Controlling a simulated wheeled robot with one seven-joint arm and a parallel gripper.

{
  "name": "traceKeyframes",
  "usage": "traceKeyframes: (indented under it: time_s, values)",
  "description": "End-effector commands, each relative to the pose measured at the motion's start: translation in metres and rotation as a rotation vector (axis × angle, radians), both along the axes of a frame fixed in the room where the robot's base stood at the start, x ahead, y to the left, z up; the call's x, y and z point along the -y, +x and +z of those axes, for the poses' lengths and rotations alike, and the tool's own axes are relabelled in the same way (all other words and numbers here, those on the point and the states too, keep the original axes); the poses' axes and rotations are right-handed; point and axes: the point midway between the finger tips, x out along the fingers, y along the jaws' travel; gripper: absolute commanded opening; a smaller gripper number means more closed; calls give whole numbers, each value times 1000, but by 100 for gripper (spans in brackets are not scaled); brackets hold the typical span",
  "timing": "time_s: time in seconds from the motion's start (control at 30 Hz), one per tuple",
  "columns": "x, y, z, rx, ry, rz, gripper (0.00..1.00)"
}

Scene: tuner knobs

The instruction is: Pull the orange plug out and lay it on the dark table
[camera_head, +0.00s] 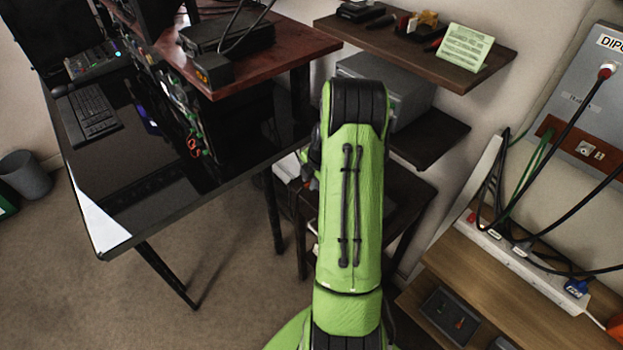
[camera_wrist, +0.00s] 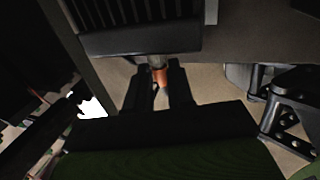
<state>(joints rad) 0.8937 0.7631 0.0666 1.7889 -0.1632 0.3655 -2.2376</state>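In the wrist view, an orange plug (camera_wrist: 161,79) with a grey upper part meets the edge of a dark ribbed unit (camera_wrist: 140,40). My gripper (camera_wrist: 161,82) has one black finger on each side of the plug. The fingers are apart, and I cannot tell whether they press on it. In the head view my green arm hides the gripper and the plug. A black glossy table (camera_head: 165,215) stands at the left, with bare room on its front part.
A keyboard (camera_head: 93,108) and a rack with cables (camera_head: 185,110) stand on the black table. A reddish wooden shelf (camera_head: 300,45) is above its right side. A wooden shelf (camera_head: 425,55) is behind my arm. A cabled power strip (camera_head: 500,245) lies at the right.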

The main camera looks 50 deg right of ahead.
Motion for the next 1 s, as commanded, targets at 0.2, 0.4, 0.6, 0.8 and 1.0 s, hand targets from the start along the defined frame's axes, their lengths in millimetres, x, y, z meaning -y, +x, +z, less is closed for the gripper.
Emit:
traceKeyframes:
  time_s: [0.2, 0.4, 0.6, 0.8, 1.0]
  values:
    - [0, 0, 0, 0, 0, 0, 0]
    - [-7, 1, 0, -1, 2, 1, 0]
    - [-13, 2, 0, 0, 1, 1, 0]
    - [-20, 2, 0, 0, 0, 1, 0]
    - [-27, 3, 0, 0, 0, 1, 0]
